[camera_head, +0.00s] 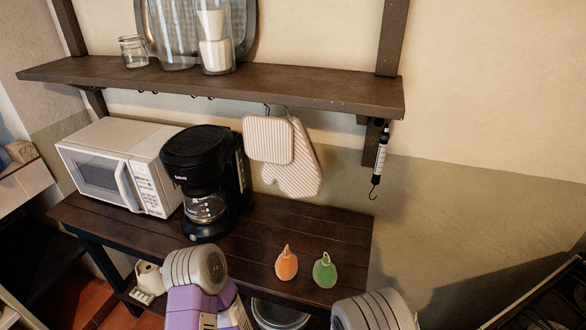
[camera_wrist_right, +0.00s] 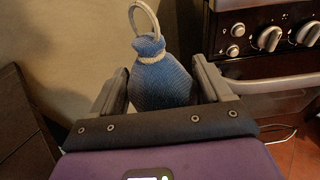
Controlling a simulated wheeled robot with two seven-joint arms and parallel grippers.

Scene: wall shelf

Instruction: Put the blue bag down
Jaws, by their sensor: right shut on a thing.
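The blue bag (camera_wrist_right: 162,80) is a knitted pouch with a pale tie and a ring loop on top, seen in the right wrist view. It sits upright between the two fingers of my right gripper (camera_wrist_right: 161,72), which is shut on it. The bag's lower end is hidden behind the gripper's body. In the head view the blue bag and both grippers are out of sight; only parts of my arms show at the bottom edge. An orange bag (camera_head: 286,264) and a green bag (camera_head: 324,271) stand side by side on the dark wooden table (camera_head: 335,225).
A coffee maker (camera_head: 203,180) and a white microwave (camera_head: 120,165) fill the table's left side. Potholders (camera_head: 283,150) hang from the wall shelf (camera_head: 220,88) above. The table is clear around the two bags. In the wrist view a stove (camera_wrist_right: 275,45) stands at right.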

